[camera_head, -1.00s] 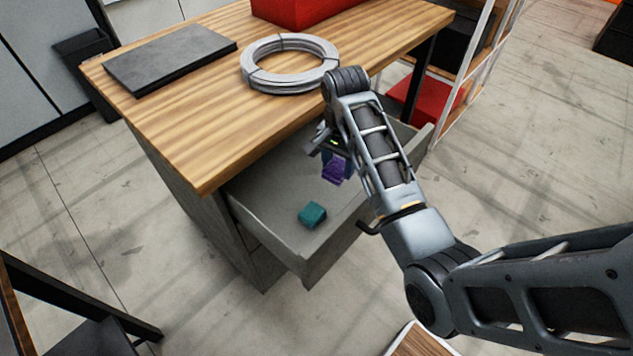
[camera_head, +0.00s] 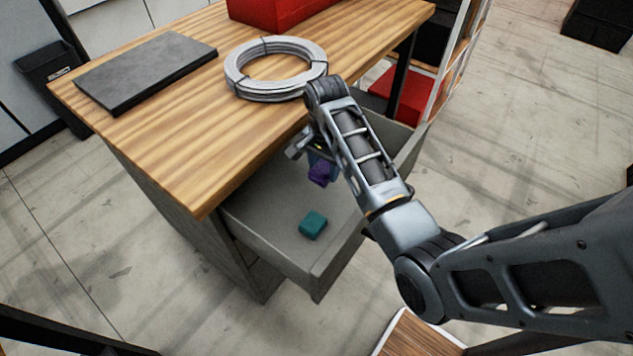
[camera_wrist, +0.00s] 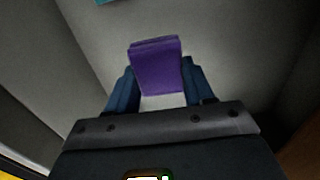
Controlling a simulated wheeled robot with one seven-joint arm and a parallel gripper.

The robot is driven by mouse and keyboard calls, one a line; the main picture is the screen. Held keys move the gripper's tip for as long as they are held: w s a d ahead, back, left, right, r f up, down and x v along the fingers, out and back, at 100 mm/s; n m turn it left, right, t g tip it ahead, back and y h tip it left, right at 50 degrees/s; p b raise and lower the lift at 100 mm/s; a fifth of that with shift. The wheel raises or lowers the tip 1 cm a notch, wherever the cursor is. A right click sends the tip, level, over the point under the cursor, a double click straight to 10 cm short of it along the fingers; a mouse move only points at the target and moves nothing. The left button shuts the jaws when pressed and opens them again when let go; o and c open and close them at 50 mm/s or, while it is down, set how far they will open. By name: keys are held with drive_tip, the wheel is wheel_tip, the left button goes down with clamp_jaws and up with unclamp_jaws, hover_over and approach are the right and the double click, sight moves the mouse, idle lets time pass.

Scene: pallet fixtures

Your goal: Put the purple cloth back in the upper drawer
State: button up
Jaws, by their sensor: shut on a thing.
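The purple cloth (camera_head: 321,173) is a small folded piece at the end of my arm in the head view. It also shows in the wrist view (camera_wrist: 156,67), between the two blue fingers of my gripper (camera_wrist: 155,85). My gripper (camera_head: 318,164) is shut on the cloth and points down over the open upper drawer (camera_head: 262,225). In the wrist view the grey drawer floor lies behind the cloth. I cannot tell whether the cloth touches the floor. The arm hides part of the drawer's right side.
The wooden tabletop (camera_head: 190,150) overhangs the drawer's back. On it are a grey cable coil (camera_head: 240,80), a dark flat slab (camera_head: 145,72) and a red box (camera_head: 270,12).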

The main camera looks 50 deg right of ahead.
sight(323, 192)
drive_tip(key=shift+f, duration=3.5)
drive_tip(key=shift+f, duration=0.1)
drive_tip(key=o, duration=1)
wheel_tip(323, 192, up, 12)
drive_tip(key=shift+r, duration=0.15)
